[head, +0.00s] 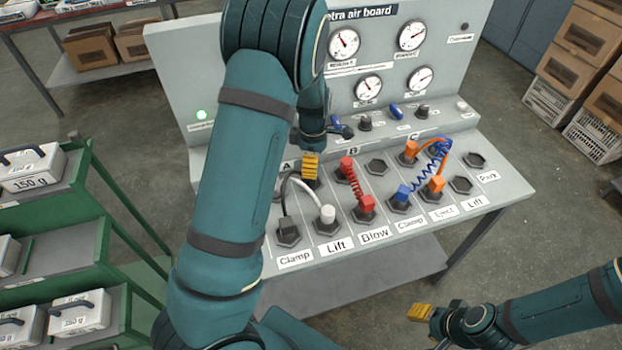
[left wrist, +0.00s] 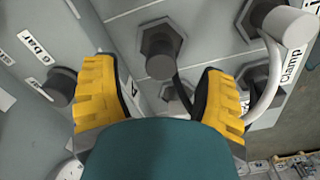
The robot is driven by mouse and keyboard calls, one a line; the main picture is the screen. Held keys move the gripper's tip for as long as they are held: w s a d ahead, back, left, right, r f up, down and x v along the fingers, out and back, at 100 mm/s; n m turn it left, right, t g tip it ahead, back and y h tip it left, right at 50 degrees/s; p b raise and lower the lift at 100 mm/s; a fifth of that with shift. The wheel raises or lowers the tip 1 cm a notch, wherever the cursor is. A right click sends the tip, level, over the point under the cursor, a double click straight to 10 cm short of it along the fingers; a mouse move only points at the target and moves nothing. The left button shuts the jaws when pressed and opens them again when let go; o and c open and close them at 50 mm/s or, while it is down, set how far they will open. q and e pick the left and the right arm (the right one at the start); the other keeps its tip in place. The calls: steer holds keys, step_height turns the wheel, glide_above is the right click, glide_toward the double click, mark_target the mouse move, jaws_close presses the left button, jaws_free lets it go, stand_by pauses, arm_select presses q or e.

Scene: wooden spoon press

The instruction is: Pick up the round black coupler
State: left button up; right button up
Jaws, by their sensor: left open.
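The round black coupler (left wrist: 160,62) stands in a hexagonal port in the back row of the grey board, with a black hose near it in the left wrist view. My left gripper (head: 310,166) is open above this port, its yellow fingers apart in the left wrist view (left wrist: 160,100). The coupler shows between and just beyond the fingertips; I cannot tell whether they touch it. In the head view the gripper mostly hides it. My right gripper (head: 428,328) is at the lower right, off the board, its fingers apart and empty.
Close by are a square black coupler (head: 288,230) and a white coupler (head: 326,217) with a white hose. Red couplers (head: 365,205), and blue and orange ones, stand farther right. Gauges (head: 343,43) are on the upright panel. Green shelving (head: 95,240) with weights stands left.

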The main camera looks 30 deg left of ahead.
arm_select(q)
steer(key=shift+f, duration=0.85)
steer(key=f+b, duration=0.1)
steer(key=f, duration=0.1)
steer(key=f+b, duration=0.1)
steer(key=f, duration=0.2)
steer(key=shift+s+a, duration=0.2)
steer(key=shift+c, duration=0.2)
jaws_close()
